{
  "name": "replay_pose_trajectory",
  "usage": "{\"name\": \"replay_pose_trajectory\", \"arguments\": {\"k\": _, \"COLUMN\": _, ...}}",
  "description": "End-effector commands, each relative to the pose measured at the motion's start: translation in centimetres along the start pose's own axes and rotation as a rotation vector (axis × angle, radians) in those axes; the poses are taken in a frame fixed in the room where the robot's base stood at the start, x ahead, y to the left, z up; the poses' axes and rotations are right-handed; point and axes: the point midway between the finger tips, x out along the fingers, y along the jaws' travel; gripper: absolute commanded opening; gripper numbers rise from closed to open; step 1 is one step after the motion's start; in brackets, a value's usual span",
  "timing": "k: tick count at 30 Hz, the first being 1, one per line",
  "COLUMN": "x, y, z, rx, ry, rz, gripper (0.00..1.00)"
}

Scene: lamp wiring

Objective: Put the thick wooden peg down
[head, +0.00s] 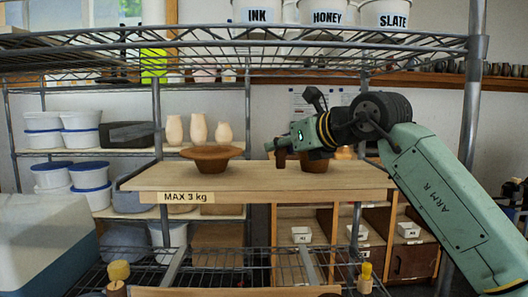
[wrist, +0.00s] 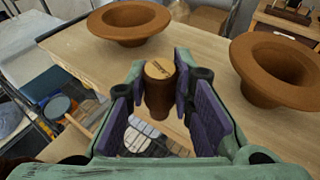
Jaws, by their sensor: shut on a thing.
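My gripper (wrist: 166,92) is shut on the thick wooden peg (wrist: 159,98), a brown cylinder with a pale, marked top. The peg stands about upright between the purple finger pads. In the head view my gripper (head: 280,150) is at the right part of the wooden board (head: 250,180), and the peg (head: 281,158) hangs below its fingers. In the wrist view the peg appears in front of the board's near edge, with the lower wire rack behind its foot. Whether its foot touches anything cannot be told.
A brown wide-rimmed bowl (head: 211,157) stands on the board's left half. Another bowl (wrist: 276,68) is right of the peg, partly hidden by my arm in the head view. A wire shelf (head: 230,50) runs overhead. A "MAX 3 kg" label (head: 187,197) marks the front edge.

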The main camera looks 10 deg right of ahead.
Motion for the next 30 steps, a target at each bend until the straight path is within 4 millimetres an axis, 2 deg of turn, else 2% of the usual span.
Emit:
{"name": "replay_pose_trajectory", "arguments": {"k": 3, "x": 2.7, "y": -0.1, "z": 1.1, "rx": 0.002, "ry": 0.0, "rz": 0.004, "gripper": 0.04}}
{"name": "replay_pose_trajectory", "arguments": {"k": 6, "x": 4.3, "y": -0.3, "z": 1.2, "rx": 0.001, "ry": 0.0, "rz": 0.002, "gripper": 0.04}}
{"name": "replay_pose_trajectory", "arguments": {"k": 14, "x": 6.7, "y": -0.4, "z": 1.7, "rx": 0.001, "ry": 0.0, "rz": 0.002, "gripper": 0.04}}
{"name": "replay_pose_trajectory", "arguments": {"k": 16, "x": 7.0, "y": -0.6, "z": 0.2, "rx": 0.004, "ry": 0.002, "rz": 0.0, "gripper": 0.04}}
{"name": "replay_pose_trajectory", "arguments": {"k": 21, "x": 7.5, "y": -0.5, "z": -1.7, "rx": 0.001, "ry": 0.0, "rz": -0.001, "gripper": 0.04}}
{"name": "replay_pose_trajectory", "arguments": {"k": 30, "x": 7.7, "y": -0.5, "z": -2.1, "rx": 0.001, "ry": -0.001, "rz": -0.001, "gripper": 0.04}}
